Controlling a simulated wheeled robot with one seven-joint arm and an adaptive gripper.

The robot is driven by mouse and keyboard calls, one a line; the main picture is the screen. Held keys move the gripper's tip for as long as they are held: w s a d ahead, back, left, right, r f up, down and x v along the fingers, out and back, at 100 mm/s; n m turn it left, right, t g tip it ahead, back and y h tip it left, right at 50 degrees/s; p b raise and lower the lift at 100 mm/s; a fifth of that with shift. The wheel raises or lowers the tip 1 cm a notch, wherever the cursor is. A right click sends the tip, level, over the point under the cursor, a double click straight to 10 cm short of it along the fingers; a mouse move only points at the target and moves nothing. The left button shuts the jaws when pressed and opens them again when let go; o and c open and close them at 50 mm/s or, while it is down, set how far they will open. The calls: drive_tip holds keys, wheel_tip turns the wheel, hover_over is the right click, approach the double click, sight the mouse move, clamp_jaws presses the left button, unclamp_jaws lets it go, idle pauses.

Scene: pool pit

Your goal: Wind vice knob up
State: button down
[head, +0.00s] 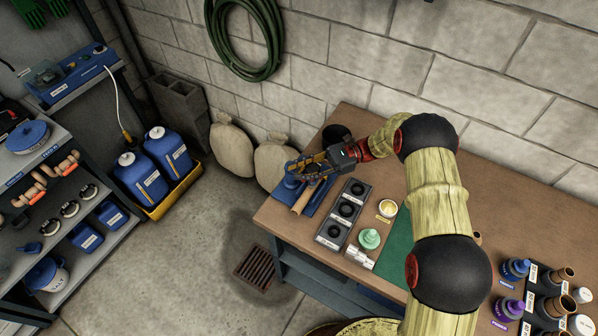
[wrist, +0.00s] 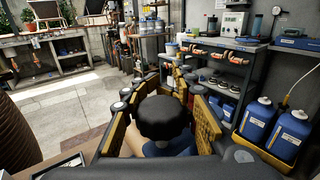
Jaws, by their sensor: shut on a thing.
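My gripper (head: 300,168) is at the left end of the brown workbench in the head view, reaching left above a blue piece (head: 291,182) that looks like the vice. In the wrist view, a dark round knob (wrist: 165,116) sits between the yellow-padded fingers of my gripper (wrist: 162,95). The gripper is shut on this knob, which appears to be the vice knob. Blue and tan surfaces show below it. In the head view the fingers hide the knob, and most of the vice is covered.
A tan cylinder (head: 303,199) lies on the blue area beside the gripper. A black tray with round sockets (head: 342,215), a green-topped jar (head: 369,239) and a yellow tin (head: 387,209) stand to the right.

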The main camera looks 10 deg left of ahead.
drive_tip(key=shift+s+d+f+n+g+h+p, duration=0.15)
drive_tip(key=shift+s+n+g+h+p, duration=0.15)
drive_tip(key=shift+n+g+h+p, duration=0.5)
drive_tip(key=shift+s+d+n+g+h+p, duration=0.15)
drive_tip(key=shift+n+g+h+p, duration=0.25)
drive_tip(key=shift+g+p, duration=0.55)
drive_tip(key=p, duration=0.2)
drive_tip(key=shift+n+h+p, duration=0.3)
drive_tip(key=shift+h+p, duration=0.05)
drive_tip(key=shift+h, duration=0.05)
drive_tip(key=p, duration=0.1)
drive_tip(key=g+h+p, duration=0.1)
drive_tip(key=p, duration=0.1)
drive_tip(key=shift+s+d+n, duration=0.15)
drive_tip(key=shift+d+n, duration=0.05)
drive_tip(key=shift+n, duration=0.2)
drive_tip(key=shift+s+d+f+n+g+h+p, duration=0.2)
drive_tip(key=shift+n+h+p, duration=0.25)
drive_tip(key=shift+p, duration=1.45)
drive_tip(key=c, duration=1.5)
unclamp_jaws()
drive_tip(key=shift+w+a+r, duration=0.1)
drive_tip(key=shift+w+a, duration=0.05)
drive_tip(key=shift+o, duration=0.6)
drive_tip(key=shift+r, duration=0.1)
drive_tip(key=shift+w+m+y+b, duration=0.1)
drive_tip(key=shift+m+y+b, duration=0.15)
drive_tip(key=shift+b, duration=1.45)
